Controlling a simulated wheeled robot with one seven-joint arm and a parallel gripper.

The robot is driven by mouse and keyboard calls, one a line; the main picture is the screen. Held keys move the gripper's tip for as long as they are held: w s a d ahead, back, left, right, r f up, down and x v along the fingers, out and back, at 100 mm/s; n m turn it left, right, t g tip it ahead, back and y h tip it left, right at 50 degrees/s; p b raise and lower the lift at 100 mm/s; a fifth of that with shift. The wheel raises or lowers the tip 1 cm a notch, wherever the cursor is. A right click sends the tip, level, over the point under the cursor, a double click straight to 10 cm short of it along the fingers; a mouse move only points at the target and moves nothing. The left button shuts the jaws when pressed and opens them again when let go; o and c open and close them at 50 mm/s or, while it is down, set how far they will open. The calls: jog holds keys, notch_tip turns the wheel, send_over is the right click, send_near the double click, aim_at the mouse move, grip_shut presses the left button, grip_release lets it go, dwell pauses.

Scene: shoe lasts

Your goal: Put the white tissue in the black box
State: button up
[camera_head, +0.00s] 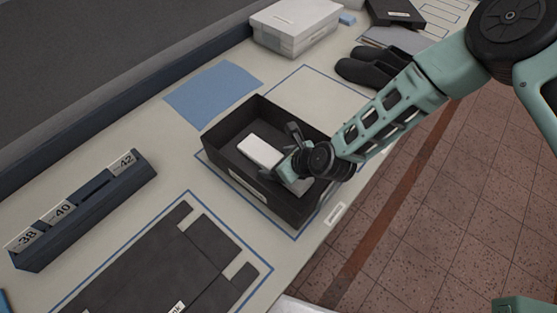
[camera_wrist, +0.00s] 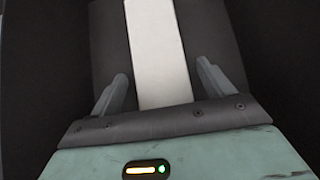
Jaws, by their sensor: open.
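The open black box (camera_head: 236,178) stands on the bench inside a blue outline. The white tissue (camera_head: 261,151) shows as a pale flat block inside the box. My gripper (camera_head: 292,155) is at the box, with its fingers down inside the walls by the tissue's right end. In the wrist view my gripper (camera_wrist: 160,92) is open, with one finger on each side of the white tissue (camera_wrist: 158,50) and a gap to each. The near end of the tissue is hidden behind my gripper's body.
A numbered rack (camera_head: 85,207) stands at left, and dark flat pieces (camera_head: 150,262) lie in front. A blue sheet (camera_head: 213,94), a white lidded box (camera_head: 295,25) and black shoe lasts (camera_head: 375,68) lie farther back. The bench's right edge drops to a tiled floor.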

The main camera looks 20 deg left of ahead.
jog(key=shift+r, duration=0.1)
jog(key=b+v, duration=0.2)
jog(key=v, duration=1)
jog(key=shift+d, duration=0.1)
jog(key=shift+r, duration=0.1)
jog(key=s+d+r+n+g+h, duration=0.1)
jog(key=s+d+r+n, duration=0.3)
jog(key=n, duration=0.6)
jog(key=s+d+r+n+g+h, duration=0.1)
jog(key=s+d+r+n+h, duration=0.3)
jog(key=d+r+n, duration=0.5)
jog(key=s+d+r+n+g+h, duration=0.1)
jog(key=s+d+r+n, duration=0.4)
jog(key=n, duration=0.6)
jog(key=shift+s+d+r+g+h, duration=0.35)
jog(key=shift+d+r+h, duration=0.45)
jog(key=shift+d, duration=0.3)
